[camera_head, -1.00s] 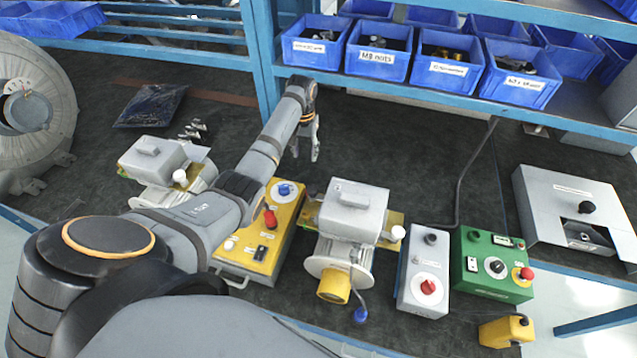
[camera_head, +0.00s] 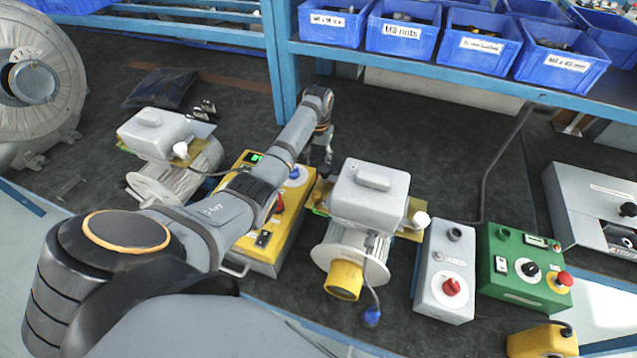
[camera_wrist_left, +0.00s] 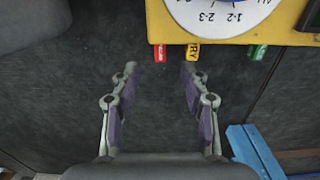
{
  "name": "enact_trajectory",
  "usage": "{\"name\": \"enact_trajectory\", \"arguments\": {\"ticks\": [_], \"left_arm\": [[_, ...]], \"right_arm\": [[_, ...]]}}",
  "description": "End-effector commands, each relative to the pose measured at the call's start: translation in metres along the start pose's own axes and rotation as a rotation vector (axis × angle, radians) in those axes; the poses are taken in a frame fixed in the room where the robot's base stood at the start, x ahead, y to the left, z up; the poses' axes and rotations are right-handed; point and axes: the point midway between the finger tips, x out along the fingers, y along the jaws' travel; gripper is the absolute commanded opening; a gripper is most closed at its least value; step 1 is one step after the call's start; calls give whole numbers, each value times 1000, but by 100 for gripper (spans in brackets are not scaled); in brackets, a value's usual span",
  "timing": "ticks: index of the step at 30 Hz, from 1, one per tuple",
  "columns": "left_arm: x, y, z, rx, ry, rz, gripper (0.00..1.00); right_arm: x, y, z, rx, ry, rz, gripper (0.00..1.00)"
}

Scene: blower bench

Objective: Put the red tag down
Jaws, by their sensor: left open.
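The red tag (camera_wrist_left: 160,53) shows in the left wrist view at the edge of the yellow box (camera_wrist_left: 169,26), just beyond and between my fingertips. I cannot tell whether it hangs or lies there. My left gripper (camera_wrist_left: 157,78) is open, with nothing between its fingers but dark mat below. In the head view my left gripper (camera_head: 326,168) is low, behind the yellow box (camera_head: 287,228) and beside the grey-topped blower motor (camera_head: 370,190). The red tag cannot be made out in the head view. My right gripper is not in view.
A yellow tag (camera_wrist_left: 192,52) and a green tag (camera_wrist_left: 258,53) sit along the same box edge. A blue bar (camera_wrist_left: 255,150) is at lower right in the wrist view. A grey switch box (camera_head: 445,270) and green control box (camera_head: 520,268) stand to the right.

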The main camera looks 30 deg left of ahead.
Motion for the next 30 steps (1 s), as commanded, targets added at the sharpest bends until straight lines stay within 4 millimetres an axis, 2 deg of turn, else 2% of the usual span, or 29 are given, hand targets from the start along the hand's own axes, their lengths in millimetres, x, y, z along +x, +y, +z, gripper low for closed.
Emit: {"name": "enact_trajectory", "arguments": {"ticks": [4,13,21,30], "left_arm": [[26,0,1,0,-5,0,45],[43,0,-1,0,-3,0,45],[84,0,-6,1,-2,0,45],[89,-1,-6,1,0,-1,44]], "right_arm": [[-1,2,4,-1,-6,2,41],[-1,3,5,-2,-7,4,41],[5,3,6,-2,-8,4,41],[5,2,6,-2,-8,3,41]]}}
